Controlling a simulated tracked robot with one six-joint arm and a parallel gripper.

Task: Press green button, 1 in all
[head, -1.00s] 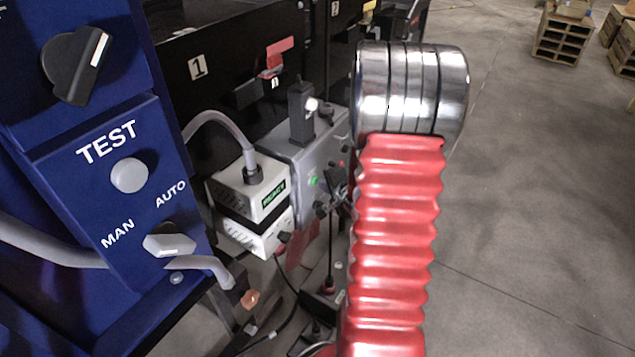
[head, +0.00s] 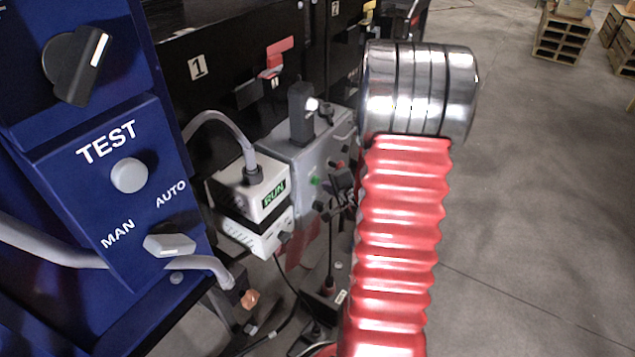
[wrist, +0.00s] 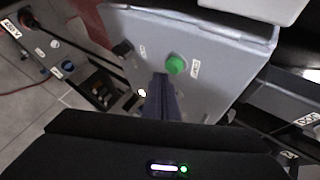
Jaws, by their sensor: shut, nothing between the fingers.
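The green button (wrist: 176,64) sits on a grey control box (wrist: 215,55) in the wrist view. It also shows small in the head view (head: 315,181), on the front of the same box (head: 308,160). My gripper (wrist: 164,78) is shut and empty, its dark fingertips just below and slightly left of the button in the wrist view. I cannot tell whether they touch it. In the head view my gripper (head: 341,181) is small and dark, right of the button and apart from it, partly hidden behind my red arm.
A white box (head: 266,197) with a lit display reading RUN stands left of the control box. A blue panel (head: 120,170) with a TEST button and knobs fills the left. Cables hang below. Open floor and wooden pallets (head: 562,40) lie to the right.

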